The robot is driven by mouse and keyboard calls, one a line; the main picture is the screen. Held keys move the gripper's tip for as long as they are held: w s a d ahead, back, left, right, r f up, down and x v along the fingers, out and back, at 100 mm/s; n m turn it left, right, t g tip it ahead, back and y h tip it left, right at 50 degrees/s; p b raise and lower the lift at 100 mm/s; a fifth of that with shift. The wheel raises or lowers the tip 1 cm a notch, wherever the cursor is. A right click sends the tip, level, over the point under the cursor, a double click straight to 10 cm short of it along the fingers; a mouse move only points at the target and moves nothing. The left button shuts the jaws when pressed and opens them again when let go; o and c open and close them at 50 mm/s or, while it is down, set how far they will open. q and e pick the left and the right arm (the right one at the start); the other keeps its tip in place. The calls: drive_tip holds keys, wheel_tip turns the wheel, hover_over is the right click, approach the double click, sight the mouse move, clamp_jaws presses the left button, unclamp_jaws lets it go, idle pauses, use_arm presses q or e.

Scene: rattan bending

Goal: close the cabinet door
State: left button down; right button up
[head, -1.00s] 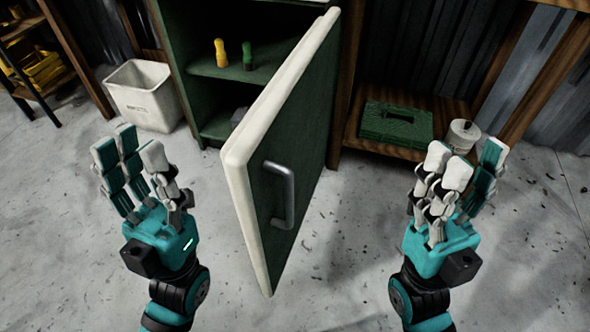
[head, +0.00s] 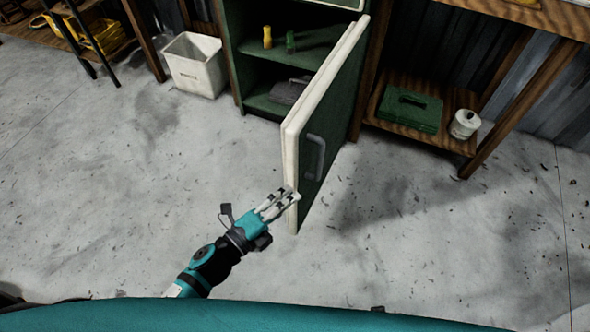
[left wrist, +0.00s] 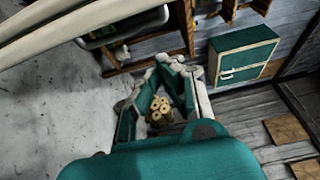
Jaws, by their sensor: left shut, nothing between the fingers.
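The cabinet (head: 241,75) is green and stands at the top middle of the head view. Its door (head: 335,115), green with a pale edge and a grey bar handle (head: 315,157), stands wide open, swung out toward me. My left gripper (head: 289,198) is shut and empty at the lower corner of the door's free edge. Its fingertips overlap that pale edge in the picture; I cannot tell whether they touch it. In the left wrist view the gripper's curled fingers (left wrist: 162,95) show, with pale bars at upper left. My right gripper is out of view.
Yellow and green bottles (head: 267,37) stand on the cabinet's shelf. A white bin (head: 196,68) is left of the cabinet. A green toolbox (head: 410,110) and a white canister (head: 464,124) sit on a low wooden shelf at right. The concrete floor in front is clear.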

use_arm(q)
drive_tip(key=w+d, duration=0.2)
drive_tip(key=w, duration=0.7)
drive_tip(key=shift+d, duration=0.3)
drive_tip(key=shift+w, duration=0.1)
